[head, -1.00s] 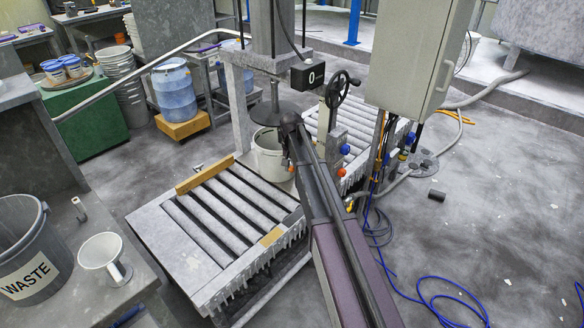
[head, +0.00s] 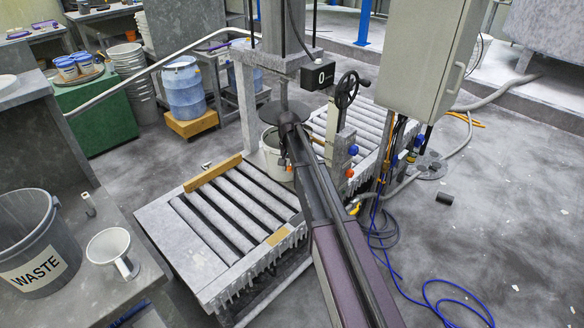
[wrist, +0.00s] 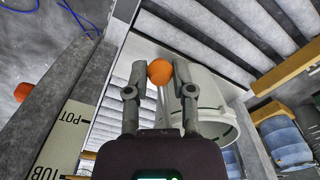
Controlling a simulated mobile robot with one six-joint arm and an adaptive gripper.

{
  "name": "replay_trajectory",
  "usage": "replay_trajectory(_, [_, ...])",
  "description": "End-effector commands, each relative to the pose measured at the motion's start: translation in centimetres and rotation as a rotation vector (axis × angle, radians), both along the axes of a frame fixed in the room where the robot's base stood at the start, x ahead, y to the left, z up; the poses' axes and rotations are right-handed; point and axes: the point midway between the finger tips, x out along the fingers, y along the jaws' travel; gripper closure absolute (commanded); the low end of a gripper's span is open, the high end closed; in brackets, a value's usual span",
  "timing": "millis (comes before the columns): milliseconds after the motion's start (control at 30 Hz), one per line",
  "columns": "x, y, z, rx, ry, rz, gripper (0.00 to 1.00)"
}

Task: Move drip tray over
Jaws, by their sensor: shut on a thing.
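In the wrist view my gripper (wrist: 160,73) has its two fingers closed on a round orange knob (wrist: 160,72). No drip tray can be made out for certain. A pale pail (wrist: 205,108) is just right of the fingers in the wrist view. In the head view this pail (head: 272,152) stands at the roller table under the press, partly behind my arm.
The roller conveyor (head: 165,240) has a wooden strip (head: 213,172) along its far side. A handwheel (head: 347,88) and a grey cabinet (head: 420,55) stand right of the press. A waste bin (head: 40,245) and a white funnel-like cup (head: 108,246) are at lower left. Blue hose (head: 440,290) lies on the floor.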

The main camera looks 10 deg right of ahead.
Motion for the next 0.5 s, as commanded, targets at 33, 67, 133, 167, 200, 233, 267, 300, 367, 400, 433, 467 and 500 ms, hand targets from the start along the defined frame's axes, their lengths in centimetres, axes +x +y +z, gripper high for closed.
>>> replay_trajectory(33, [0.01,0.06,0.00,0.001,0.000,0.001,0.95])
replay_trajectory(67, [0.01,0.05,0.00,0.001,0.000,0.001,0.95])
replay_trajectory(133, [0.01,0.05,0.00,0.001,0.000,0.001,0.95])
replay_trajectory(167, [0.01,0.08,0.00,0.001,0.000,0.001,0.95])
replay_trajectory(200, [0.00,0.13,0.00,0.001,0.000,0.002,0.95])
replay_trajectory(233, [0.00,0.15,0.00,0.001,0.000,0.002,0.95])
replay_trajectory(267, [0.01,0.16,0.00,0.001,0.000,0.002,0.95])
replay_trajectory(300, [0.02,0.19,0.00,0.001,0.000,0.002,0.95])
replay_trajectory(367, [0.07,0.28,0.00,0.001,0.000,0.002,0.95])
replay_trajectory(400, [0.12,0.37,0.00,0.001,0.001,0.002,0.95])
replay_trajectory(433, [0.17,0.45,0.00,0.001,0.001,0.002,0.95])
replay_trajectory(467, [0.22,0.56,0.00,0.001,0.001,0.002,0.95])
replay_trajectory(500, [0.31,0.71,0.00,0.001,0.001,0.002,0.95])
